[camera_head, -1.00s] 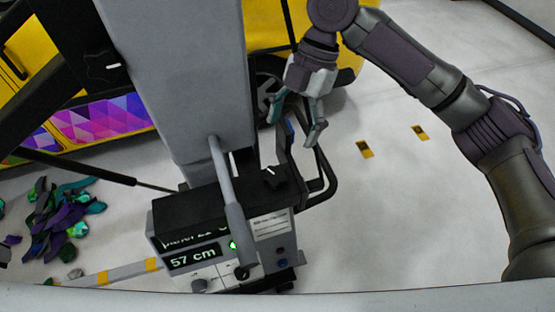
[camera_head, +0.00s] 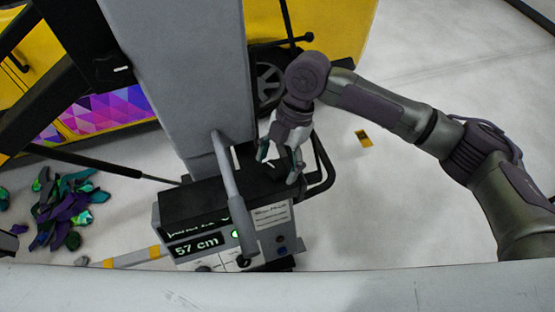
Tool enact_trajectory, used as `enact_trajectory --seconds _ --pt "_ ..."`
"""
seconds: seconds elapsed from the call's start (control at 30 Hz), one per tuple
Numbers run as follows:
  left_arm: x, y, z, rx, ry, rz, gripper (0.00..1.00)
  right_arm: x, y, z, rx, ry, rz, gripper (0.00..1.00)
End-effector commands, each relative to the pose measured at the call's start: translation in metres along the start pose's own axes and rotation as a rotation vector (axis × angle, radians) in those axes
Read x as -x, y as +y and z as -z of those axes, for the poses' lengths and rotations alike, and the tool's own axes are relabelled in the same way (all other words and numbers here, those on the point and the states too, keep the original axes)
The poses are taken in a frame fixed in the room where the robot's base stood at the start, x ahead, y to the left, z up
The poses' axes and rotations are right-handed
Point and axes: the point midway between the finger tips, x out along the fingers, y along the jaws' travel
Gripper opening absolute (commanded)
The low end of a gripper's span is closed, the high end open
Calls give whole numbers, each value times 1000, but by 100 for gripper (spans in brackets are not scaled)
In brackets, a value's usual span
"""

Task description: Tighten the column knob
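A small black knob (camera_head: 274,166) sits on the black top of the control box (camera_head: 192,205), at the foot of the grey column (camera_head: 185,75). It is partly hidden by my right gripper (camera_head: 279,169). That gripper points down over it, with its two fingers apart, one on each side in the picture. I cannot tell whether the fingers touch the knob. Another black knob (camera_head: 110,68) is on the dark carriage left of the column. The frames do not say which one is the column knob. My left gripper is not in view.
Colourful scraps (camera_head: 65,210) lie on the floor at left.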

Motion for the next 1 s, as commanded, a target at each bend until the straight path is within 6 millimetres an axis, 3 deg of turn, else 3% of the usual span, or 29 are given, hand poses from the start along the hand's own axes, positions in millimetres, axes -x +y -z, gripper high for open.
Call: enact_trajectory --seconds 0.03,0.3,0.33,0.67,1.0 --pt "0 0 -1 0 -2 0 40 0 0 0 0 0 0 66" --pt "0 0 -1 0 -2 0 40 0 0 0 0 0 0 21" --pt "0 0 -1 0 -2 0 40 0 0 0 0 0 0 19" --pt "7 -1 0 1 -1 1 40 2 0 1 -50 2 -21 19" --pt "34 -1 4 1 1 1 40 4 -3 3 -277 4 -113 19"
